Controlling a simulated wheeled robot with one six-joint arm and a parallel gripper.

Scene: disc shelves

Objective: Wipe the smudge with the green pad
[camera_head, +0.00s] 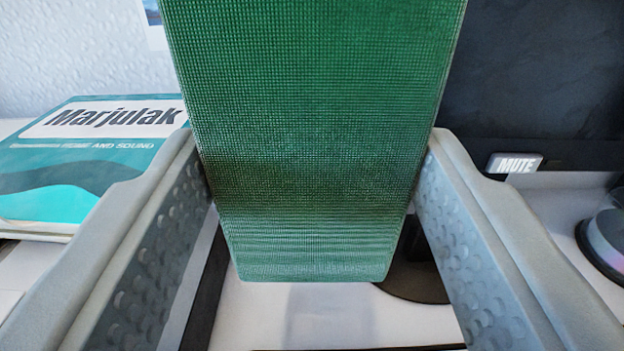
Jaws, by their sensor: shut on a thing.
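The green pad (310,120) is a large woven-textured block that fills the upper middle of the view. My gripper (315,185) is shut on the green pad, with one grey dimpled finger against each side of it. The pad's lower end hangs a little below the fingertips, over a white surface (330,315). A faint greyish patch (325,312) shows on that surface below the pad; I cannot tell whether it is the smudge or a shadow. The pad hides much of what lies behind it.
A teal and white box labelled Marjulak (85,160) lies at the left. A dark panel (545,70) stands at the back right, with a small MUTE label (513,163) at its lower edge. A round dark object (605,238) is at the right edge. A dark rounded base (415,281) shows behind the pad.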

